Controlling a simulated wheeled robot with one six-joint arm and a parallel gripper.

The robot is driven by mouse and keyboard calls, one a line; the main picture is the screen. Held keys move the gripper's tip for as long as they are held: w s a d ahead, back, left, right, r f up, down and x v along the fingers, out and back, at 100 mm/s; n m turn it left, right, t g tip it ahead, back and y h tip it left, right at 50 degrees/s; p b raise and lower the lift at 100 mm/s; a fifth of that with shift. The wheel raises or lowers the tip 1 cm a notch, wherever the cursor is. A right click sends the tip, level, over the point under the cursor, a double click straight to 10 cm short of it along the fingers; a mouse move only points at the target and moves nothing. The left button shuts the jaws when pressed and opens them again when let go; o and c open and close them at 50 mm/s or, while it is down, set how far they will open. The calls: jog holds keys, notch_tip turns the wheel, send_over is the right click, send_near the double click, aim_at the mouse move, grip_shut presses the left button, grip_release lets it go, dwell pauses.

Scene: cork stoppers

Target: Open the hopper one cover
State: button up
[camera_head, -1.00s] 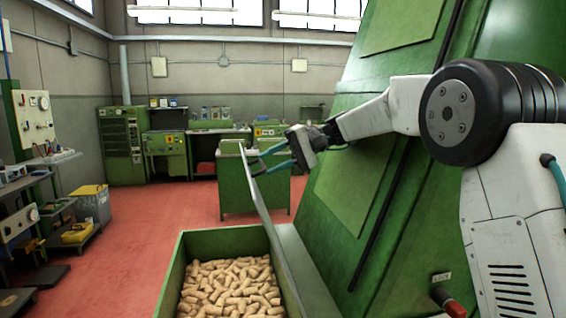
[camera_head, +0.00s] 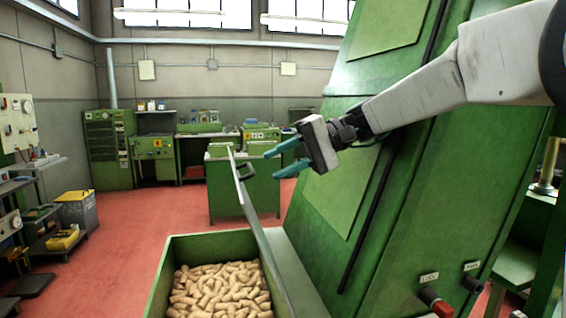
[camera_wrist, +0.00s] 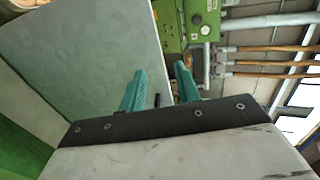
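The hopper (camera_head: 160,280) is a green open-topped bin full of corks (camera_head: 222,290). Its cover (camera_head: 258,225) stands raised, seen nearly edge-on as a thin pale panel along the bin's right side. A dark handle (camera_head: 246,203) sticks out from the cover's right face. My gripper (camera_head: 268,162) has two teal fingers spread apart with nothing between them. In the wrist view my gripper (camera_wrist: 160,85) is also open, beside a large grey-green panel (camera_wrist: 100,55).
A big sloping green machine wall (camera_head: 400,200) stands right of the hopper, under my arm. It carries a red knob (camera_head: 437,302) and a black knob (camera_head: 472,284). A green cabinet (camera_head: 225,190) stands beyond the cover.

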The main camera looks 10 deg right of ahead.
jog(key=shift+s+d, duration=0.1)
jog(key=shift+s, duration=0.35)
